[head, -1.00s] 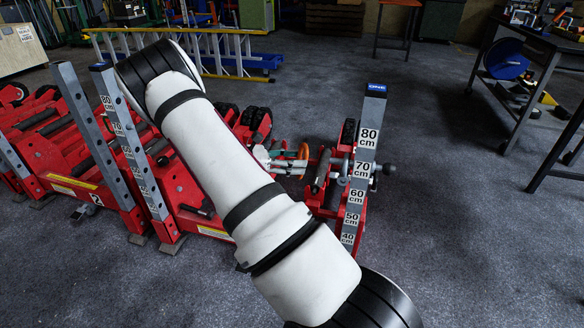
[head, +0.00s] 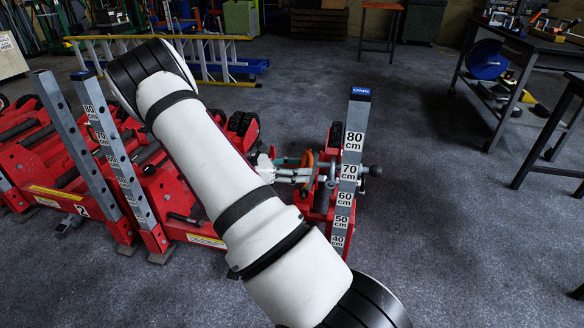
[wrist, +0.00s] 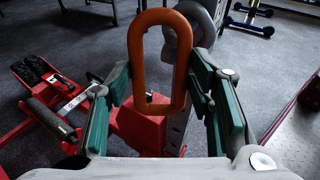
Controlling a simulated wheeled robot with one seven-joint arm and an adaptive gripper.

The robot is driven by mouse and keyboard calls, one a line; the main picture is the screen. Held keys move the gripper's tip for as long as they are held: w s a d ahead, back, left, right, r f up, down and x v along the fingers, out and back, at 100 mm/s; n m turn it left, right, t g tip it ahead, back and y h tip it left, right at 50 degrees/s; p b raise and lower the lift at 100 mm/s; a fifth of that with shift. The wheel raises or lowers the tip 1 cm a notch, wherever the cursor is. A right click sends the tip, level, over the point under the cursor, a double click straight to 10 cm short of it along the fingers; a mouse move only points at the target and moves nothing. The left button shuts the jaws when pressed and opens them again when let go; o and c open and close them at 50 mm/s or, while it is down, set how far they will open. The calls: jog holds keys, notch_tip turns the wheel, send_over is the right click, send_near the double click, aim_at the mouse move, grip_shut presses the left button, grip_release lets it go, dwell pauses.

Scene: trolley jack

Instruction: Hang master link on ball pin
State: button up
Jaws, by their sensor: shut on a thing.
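The master link (wrist: 137,48), an orange-brown oblong ring, stands upright between the teal-padded fingers of my gripper (wrist: 165,95) in the wrist view. My gripper is shut on its lower part. In the head view the link (head: 307,160) shows small, at the end of my gripper (head: 290,172), just left of the grey height post (head: 347,175). A dark ball-ended pin (head: 374,171) sticks out on the post's right side. In the wrist view a grey rounded part (wrist: 204,22) shows behind the link and partly through its opening. I cannot tell whether they touch.
Red trolley jacks (head: 60,160) with upright grey posts stand in a row at the left. A yellow ladder (head: 215,60) lies behind. A dark workbench (head: 530,45) stands at the right. The floor (head: 440,230) right of the post is clear.

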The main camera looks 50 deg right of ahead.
jog(key=shift+s+d+f, duration=0.2)
jog(key=shift+s+d, duration=0.05)
jog(key=shift+s, duration=0.35)
jog(key=shift+s+d+f, duration=0.15)
jog(key=shift+s+d, duration=0.15)
jog(key=shift+s, duration=0.25)
jog(key=shift+s+d+f, duration=0.2)
jog(key=shift+s+d, duration=0.05)
jog(key=shift+s, duration=0.35)
jog(key=o, duration=1.4)
jog(key=shift+a, duration=0.1)
jog(key=v, duration=1.2)
